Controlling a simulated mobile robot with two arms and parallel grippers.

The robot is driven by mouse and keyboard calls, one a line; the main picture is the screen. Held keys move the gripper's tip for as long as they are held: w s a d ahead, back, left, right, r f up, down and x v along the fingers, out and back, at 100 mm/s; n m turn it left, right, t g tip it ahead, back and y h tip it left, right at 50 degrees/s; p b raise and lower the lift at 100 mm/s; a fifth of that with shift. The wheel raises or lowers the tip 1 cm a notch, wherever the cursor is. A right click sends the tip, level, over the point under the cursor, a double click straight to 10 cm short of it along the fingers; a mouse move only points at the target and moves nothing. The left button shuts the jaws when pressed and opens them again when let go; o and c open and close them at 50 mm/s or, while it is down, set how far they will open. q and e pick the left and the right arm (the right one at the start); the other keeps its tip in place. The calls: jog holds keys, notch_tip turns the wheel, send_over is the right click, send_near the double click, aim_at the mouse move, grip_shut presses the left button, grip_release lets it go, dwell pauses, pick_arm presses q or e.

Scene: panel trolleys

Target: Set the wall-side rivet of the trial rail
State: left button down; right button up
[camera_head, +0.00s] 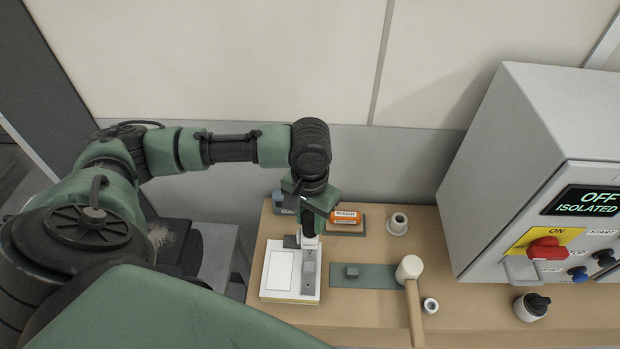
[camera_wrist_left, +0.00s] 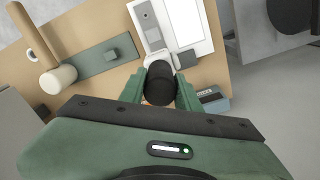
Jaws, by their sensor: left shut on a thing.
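My left gripper (camera_head: 310,222) reaches down over the bench. In the left wrist view its green fingers (camera_wrist_left: 160,88) are shut on a dark round-topped cylindrical tool (camera_wrist_left: 159,70). The tool's pale lower part (camera_head: 307,241) stands at the wall-side end of a light grey rail (camera_head: 309,268) on a white board (camera_head: 272,296). The rail (camera_wrist_left: 150,28) shows dark spots on its face in the wrist view. I cannot tell whether the tool touches the rail. The rivet is hidden under the tool or too small to tell. My right gripper is out of view.
A mallet (camera_head: 410,268) lies to the right, by a green strip (camera_head: 378,281) bearing a small block (camera_head: 352,271). A control cabinet (camera_head: 530,150) reading "OFF ISOLATED" stands right.

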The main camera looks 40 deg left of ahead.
pick_arm(q)
jog(key=shift+f, duration=0.85)
jog(key=shift+s+f, duration=0.1)
jog(key=shift+f, duration=0.05)
dwell(1.2)
notch_tip(320, 180, up, 2)
jog(key=shift+r, duration=1.05)
jog(key=shift+r, duration=3)
